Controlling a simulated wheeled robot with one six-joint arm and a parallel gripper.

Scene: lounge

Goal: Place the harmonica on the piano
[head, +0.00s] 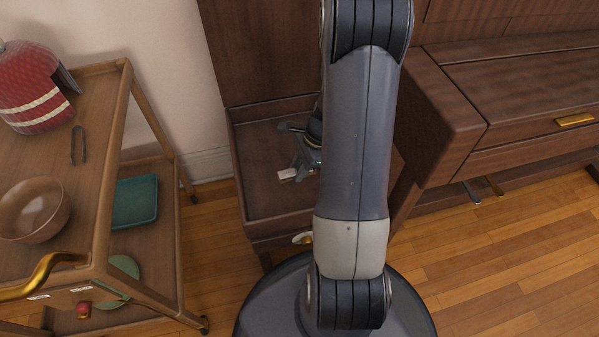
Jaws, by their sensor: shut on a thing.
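My gripper (304,158) is low over the tray-like top of a small brown cabinet, partly hidden behind my own arm. It is shut on a small pale thing, likely the harmonica (288,174), of which only a light end shows at the fingers. I cannot tell whether that thing touches the cabinet top. The piano (520,92) is dark brown wood on the right, with its lid closed, a brass handle at the front and pedals below. My gripper is left of it and apart from it.
The small cabinet (262,185) has a raised rim. A wooden cart (103,185) on the left bears a brown bowl (36,208), tongs (78,146) and a red striped bag (34,88); a teal tray (135,201) is on its lower shelf. Floor at lower right is clear.

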